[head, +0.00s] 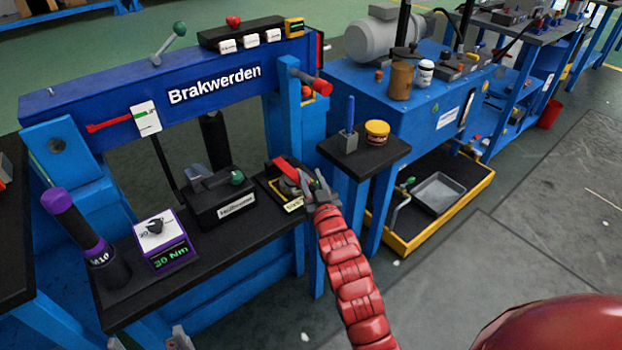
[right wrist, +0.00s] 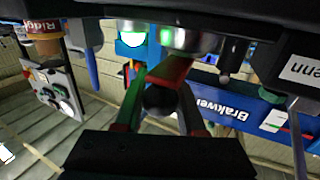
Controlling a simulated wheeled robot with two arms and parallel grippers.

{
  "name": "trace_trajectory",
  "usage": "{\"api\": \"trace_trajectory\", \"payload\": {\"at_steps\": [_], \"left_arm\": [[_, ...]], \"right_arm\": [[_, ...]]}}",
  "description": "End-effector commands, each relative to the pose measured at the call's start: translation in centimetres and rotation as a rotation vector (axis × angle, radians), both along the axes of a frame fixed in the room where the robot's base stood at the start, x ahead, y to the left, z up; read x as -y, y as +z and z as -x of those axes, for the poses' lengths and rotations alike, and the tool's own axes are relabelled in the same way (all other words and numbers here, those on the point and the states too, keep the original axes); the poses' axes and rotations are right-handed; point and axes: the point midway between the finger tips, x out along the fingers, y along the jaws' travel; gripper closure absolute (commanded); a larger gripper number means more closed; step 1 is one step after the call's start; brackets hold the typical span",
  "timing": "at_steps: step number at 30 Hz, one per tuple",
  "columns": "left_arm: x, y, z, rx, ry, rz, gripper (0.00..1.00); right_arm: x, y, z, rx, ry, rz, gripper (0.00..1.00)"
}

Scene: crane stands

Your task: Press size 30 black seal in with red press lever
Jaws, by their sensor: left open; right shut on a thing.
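My right gripper (head: 312,185), on the red segmented arm, is at a small black press station (head: 296,206) at the right end of the bench. A red lever (head: 281,170) shows at that station beside the gripper. In the right wrist view a red bar (right wrist: 172,70) lies between the fingers of my right gripper (right wrist: 160,85), which is shut on it. A dark round part shows behind the fingers. My left gripper (head: 148,341) shows only as grey fingertips at the bottom edge, apart and empty. I cannot make out the size 30 black seal.
A black box with a green knob (head: 222,198), a purple torque unit reading 30 Nm (head: 165,243) and a purple-topped M10 tool (head: 85,235) stand on the bench. The blue Brakwerden beam (head: 215,85) spans above. A small side table (head: 372,155) holds a yellow tub.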

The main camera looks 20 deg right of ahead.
Motion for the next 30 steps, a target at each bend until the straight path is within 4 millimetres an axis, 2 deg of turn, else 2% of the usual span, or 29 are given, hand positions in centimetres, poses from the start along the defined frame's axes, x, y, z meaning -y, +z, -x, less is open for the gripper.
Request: {"api": "trace_trajectory", "payload": {"at_steps": [10,16,20,30], "left_arm": [[0.0,0.1,0.0,0.000,0.000,0.000,0.00],[0.0,1.1,0.0,0.000,0.000,0.000,0.00],[0.0,2.8,0.0,0.000,0.000,0.000,0.00],[0.0,8.8,0.0,0.000,0.000,0.000,0.00]], "right_arm": [[0.0,0.1,0.0,0.000,0.001,0.000,1.00],[-0.1,1.0,-0.1,-0.029,0.000,0.012,1.00],[-0.1,2.2,-0.3,-0.078,0.000,0.031,1.00],[-0.7,6.6,-1.9,-0.335,0.001,0.125,1.00]]}}
